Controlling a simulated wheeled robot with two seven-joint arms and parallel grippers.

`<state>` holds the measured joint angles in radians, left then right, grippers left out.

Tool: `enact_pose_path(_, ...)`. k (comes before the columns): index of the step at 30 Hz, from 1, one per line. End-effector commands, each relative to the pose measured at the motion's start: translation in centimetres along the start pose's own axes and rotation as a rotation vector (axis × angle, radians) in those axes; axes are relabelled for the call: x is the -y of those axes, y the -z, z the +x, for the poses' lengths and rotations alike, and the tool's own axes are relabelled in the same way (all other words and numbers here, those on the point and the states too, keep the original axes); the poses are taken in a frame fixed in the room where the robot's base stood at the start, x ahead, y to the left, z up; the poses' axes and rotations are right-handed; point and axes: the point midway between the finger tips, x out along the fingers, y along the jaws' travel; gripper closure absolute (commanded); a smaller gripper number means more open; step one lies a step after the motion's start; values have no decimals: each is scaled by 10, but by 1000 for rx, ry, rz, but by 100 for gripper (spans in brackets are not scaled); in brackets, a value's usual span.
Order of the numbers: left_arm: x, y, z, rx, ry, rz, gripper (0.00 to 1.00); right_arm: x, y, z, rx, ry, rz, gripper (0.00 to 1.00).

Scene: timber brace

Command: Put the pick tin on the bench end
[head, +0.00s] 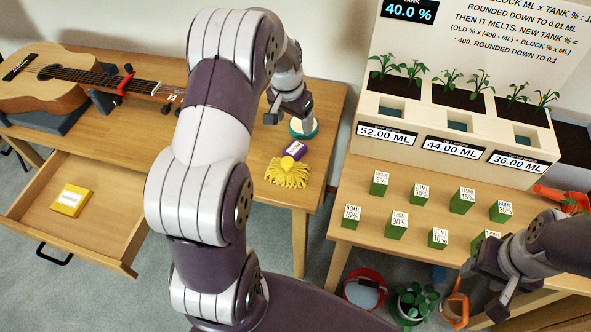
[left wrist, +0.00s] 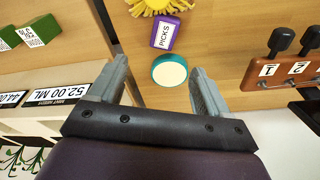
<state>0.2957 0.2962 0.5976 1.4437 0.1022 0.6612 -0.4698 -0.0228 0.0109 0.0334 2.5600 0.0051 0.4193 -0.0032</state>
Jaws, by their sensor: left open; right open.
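The pick tin appears to be the purple box labelled PICKS (left wrist: 165,32); in the head view the small purple box (head: 294,149) lies near the right end of the guitar bench (head: 326,100). A yellow fringed thing (head: 287,173) touches or adjoins its near side. A round teal tin with a cream top (left wrist: 169,70) stands apart from the purple box; it shows below my left gripper in the head view (head: 304,129). My left gripper (head: 288,110) is open and empty above the bench end, with the teal tin between its fingers in the wrist view. My right gripper (head: 482,290) is open, low at the right.
A guitar (head: 45,88) lies at the bench's left. An open drawer (head: 110,215) holds a yellow box (head: 71,200). The right table holds several green blocks (head: 380,183) and a planter (head: 455,115). A wooden rack with black knobs (left wrist: 288,68) is right in the wrist view.

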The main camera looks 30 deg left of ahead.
Motion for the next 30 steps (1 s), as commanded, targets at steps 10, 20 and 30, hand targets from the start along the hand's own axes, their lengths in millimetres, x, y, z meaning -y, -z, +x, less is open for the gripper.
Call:
enact_pose_path(10, -2, -3, 60, 12, -9, 61, 22, 0, 0, -1, 0, 0, 0, 50)
enact_pose_path(20, 0, -9, 109, 11, -8, 59, 22, 0, 1, -4, 0, 0, 0, 50)
enact_pose_path(30, 0, -8, 124, 6, -7, 60, 22, 0, 0, -4, 0, 0, 0, 50)
